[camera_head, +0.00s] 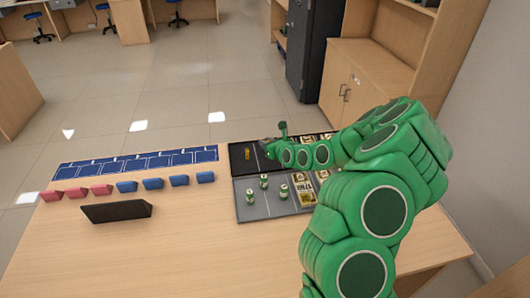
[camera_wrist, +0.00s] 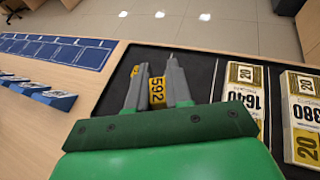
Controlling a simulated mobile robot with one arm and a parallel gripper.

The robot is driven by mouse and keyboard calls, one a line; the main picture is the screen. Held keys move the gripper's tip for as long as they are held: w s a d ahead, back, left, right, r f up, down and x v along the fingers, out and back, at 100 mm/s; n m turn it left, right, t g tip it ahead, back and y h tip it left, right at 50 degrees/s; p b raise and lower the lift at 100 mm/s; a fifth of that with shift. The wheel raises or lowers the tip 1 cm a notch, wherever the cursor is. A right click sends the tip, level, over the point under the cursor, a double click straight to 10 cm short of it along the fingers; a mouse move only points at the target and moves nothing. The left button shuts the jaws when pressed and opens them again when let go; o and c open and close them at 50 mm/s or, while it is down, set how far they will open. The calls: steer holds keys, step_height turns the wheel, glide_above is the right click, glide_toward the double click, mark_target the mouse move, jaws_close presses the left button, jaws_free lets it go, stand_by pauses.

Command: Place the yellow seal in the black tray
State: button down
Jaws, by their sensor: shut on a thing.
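The yellow seal (camera_wrist: 157,92), marked 592, is between the two fingers of my gripper (camera_wrist: 160,78) in the wrist view. My gripper is shut on it, over the left part of the black tray (camera_wrist: 200,62). A small yellow piece (camera_wrist: 135,71) shows beside the left finger; I cannot tell what it is. In the head view my gripper (camera_head: 266,147) is at the black tray (camera_head: 236,163), and a yellow item (camera_head: 247,153) shows there. I cannot tell whether the held seal touches the tray floor.
Banded bundles (camera_wrist: 243,88) lie in the tray's right part. A grey tray (camera_head: 246,213) in front holds several green cylinders (camera_head: 283,190) and more bundles (camera_head: 304,190). Red blocks (camera_head: 78,192), blue blocks (camera_head: 153,183), a blue panel strip (camera_head: 135,163) and a dark wedge (camera_head: 115,210) are left.

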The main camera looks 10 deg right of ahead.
steer(key=shift+w+f, duration=1.1)
steer(key=shift+f, duration=0.3)
steer(key=shift+w+f, duration=1.05)
steer(key=shift+f, duration=1.8)
steer(key=shift+f, duration=0.15)
steer(key=c, duration=1)
jaws_free()
steer(key=shift+c, duration=0.2)
steer(key=shift+r, duration=0.2)
